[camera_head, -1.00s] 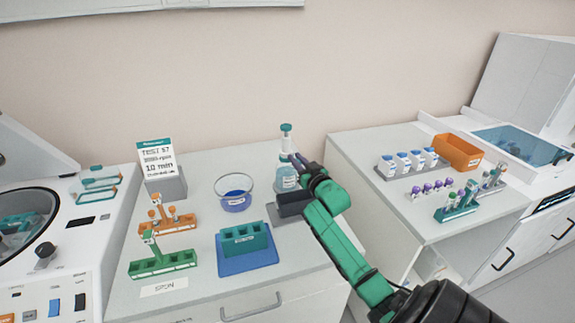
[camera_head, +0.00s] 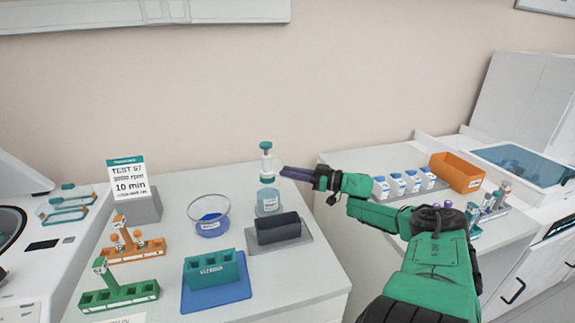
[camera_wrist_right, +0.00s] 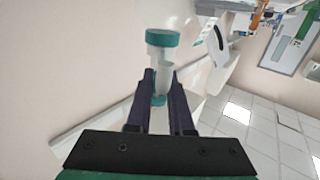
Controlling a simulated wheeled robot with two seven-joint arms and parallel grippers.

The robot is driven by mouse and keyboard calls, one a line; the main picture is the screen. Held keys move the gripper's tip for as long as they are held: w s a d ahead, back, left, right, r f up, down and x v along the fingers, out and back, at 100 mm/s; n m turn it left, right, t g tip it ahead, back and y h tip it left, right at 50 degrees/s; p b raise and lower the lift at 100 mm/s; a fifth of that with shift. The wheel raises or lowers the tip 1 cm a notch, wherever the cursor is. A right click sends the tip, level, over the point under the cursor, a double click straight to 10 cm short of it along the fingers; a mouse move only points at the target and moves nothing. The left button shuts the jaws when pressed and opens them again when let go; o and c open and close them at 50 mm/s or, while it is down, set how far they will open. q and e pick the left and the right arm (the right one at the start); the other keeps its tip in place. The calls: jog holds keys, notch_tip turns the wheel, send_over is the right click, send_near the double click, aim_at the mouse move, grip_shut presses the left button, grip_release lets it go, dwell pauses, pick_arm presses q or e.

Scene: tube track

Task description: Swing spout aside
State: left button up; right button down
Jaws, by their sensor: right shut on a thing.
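The bottle (camera_head: 268,201) stands upright at the back right of the left bench, clear with bluish liquid and a label. Its dispenser top (camera_head: 266,160) is white with a teal cap, which shows large in the right wrist view (camera_wrist_right: 162,38). My right gripper (camera_head: 283,172) comes in from the right, level, with its dark fingers at the dispenser top. In the right wrist view the fingers close around a slim pale spout with a teal end (camera_wrist_right: 158,100). The spout is mostly hidden by the fingers in the head view. My left gripper is not in view.
A dark block on a grey pad (camera_head: 279,229) stands just in front of the bottle. A teal rack (camera_head: 212,270) sits on a blue mat. A gap separates the two benches.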

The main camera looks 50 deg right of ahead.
jog(key=shift+d+f+y, duration=0.15)
jog(key=shift+y, duration=0.15)
jog(key=shift+n, duration=0.3)
jog(key=c, duration=0.8)
grip_release()
